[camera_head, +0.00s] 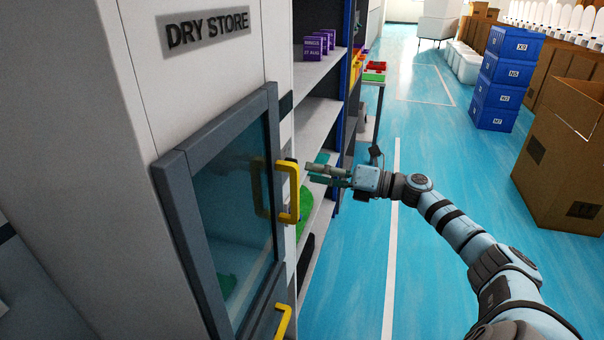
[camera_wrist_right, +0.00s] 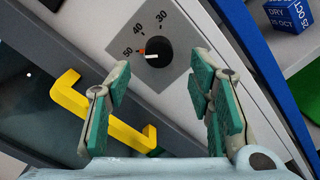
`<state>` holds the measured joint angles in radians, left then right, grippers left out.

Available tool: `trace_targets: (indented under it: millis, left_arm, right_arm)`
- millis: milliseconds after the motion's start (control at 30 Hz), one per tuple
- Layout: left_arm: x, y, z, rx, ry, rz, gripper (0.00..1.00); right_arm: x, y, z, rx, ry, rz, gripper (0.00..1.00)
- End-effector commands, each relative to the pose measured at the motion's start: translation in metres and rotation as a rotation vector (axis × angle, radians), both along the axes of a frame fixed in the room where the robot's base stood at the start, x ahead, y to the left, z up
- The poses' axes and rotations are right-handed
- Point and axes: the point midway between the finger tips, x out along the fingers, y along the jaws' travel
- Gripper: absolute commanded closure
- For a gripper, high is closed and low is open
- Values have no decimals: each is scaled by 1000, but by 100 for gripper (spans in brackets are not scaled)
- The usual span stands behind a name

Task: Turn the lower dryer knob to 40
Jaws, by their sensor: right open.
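The black dryer knob (camera_wrist_right: 157,52) sits on a grey dial plate (camera_wrist_right: 150,35) in the right wrist view. The plate is marked 30, 40 and 50. A small red mark shows on the knob's side near 50, and a white mark shows at its lower edge. My right gripper (camera_wrist_right: 161,75) is open and empty, with the knob beyond and between its green-padded fingers, apart from them. In the head view my right gripper (camera_head: 312,173) is just right of the dry store cabinet (camera_head: 140,100); I cannot make out the knob there. My left gripper is not in view.
A yellow door handle (camera_head: 292,190) sticks out close to my right gripper; it also shows in the right wrist view (camera_wrist_right: 100,112). A second yellow handle (camera_head: 283,322) is below. Shelves (camera_head: 315,125) stand behind. Blue crates (camera_head: 500,85) and a cardboard box (camera_head: 560,150) stand right; blue floor between is clear.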

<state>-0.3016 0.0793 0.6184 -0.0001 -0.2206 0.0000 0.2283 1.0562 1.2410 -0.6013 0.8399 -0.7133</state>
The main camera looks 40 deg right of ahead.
Motion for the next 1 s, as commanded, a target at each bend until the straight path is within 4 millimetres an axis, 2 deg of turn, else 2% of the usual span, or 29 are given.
trace_targets:
  millis: [100, 200, 533, 833, 1000]
  left_arm:
    - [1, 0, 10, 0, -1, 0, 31]
    - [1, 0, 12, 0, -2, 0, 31]
    - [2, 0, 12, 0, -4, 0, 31]
    - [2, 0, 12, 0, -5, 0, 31]
    - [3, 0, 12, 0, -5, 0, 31]
  right_arm:
    - [24, 14, 6, 7, -2, -1, 52]
    - [35, 21, 4, 3, 1, -2, 52]
    - [40, 24, 1, -1, 6, -1, 52]
    - [40, 24, 1, -2, 5, -1, 98]
    - [39, 22, 2, 2, 8, -4, 100]
